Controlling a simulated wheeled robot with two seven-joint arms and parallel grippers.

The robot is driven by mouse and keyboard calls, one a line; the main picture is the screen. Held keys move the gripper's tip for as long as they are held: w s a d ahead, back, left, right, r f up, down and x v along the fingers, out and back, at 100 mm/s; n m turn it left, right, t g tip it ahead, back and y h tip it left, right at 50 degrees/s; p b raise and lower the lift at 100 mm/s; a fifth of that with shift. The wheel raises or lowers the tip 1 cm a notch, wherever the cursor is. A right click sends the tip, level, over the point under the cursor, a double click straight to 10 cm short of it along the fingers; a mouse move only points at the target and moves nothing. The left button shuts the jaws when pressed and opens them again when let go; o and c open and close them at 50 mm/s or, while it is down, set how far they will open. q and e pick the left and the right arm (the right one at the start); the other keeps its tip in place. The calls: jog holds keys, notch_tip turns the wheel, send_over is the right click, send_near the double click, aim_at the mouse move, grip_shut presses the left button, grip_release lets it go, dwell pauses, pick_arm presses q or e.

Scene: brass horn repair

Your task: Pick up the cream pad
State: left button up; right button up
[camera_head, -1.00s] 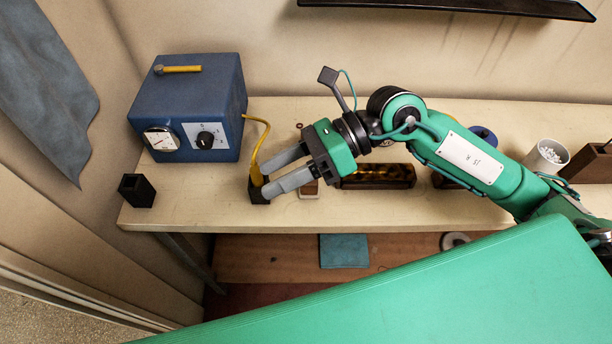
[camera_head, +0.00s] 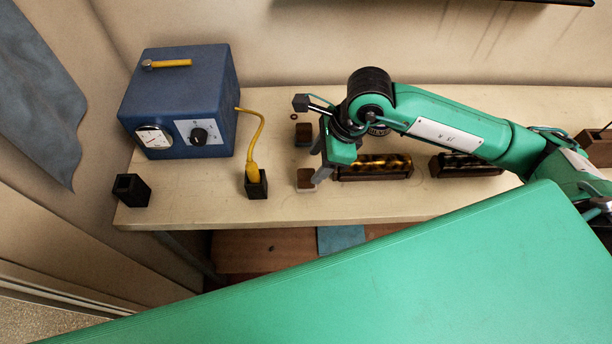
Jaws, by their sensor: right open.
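The cream pad (camera_head: 305,189) lies near the table's front edge, with a brown wooden block on its top and a pale cream rim at its foot. My right gripper (camera_head: 321,164) is open and points down just right of the cream pad, close to it. A finger overlaps the pad's right side in the picture; I cannot tell whether they touch. A similar brown block with a blue foot (camera_head: 304,134) stands behind it. My left gripper is not in view.
A yellow-handled tool (camera_head: 253,170) stands in a black holder (camera_head: 257,188), its cord running to a blue box (camera_head: 190,95). An empty black holder (camera_head: 132,190) is at the left. Dark patterned bars (camera_head: 375,167) lie to the right. The table between the holders is clear.

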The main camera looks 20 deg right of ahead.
aim_at(307, 173)
jog(key=x, duration=0.1)
jog(key=p+x, duration=0.1)
jog(key=x, duration=0.1)
jog(key=p+x, duration=0.1)
jog(key=x, duration=0.1)
jog(key=shift+a+f, duration=0.15)
jog(key=shift+a, duration=0.2)
jog(key=shift+f, duration=0.25)
jog(key=c, duration=1.1)
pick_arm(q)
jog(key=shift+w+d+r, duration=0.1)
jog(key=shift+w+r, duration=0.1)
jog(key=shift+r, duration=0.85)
pick_arm(e)
jog(key=shift+o, duration=0.2)
jog(key=shift+r, duration=0.1)
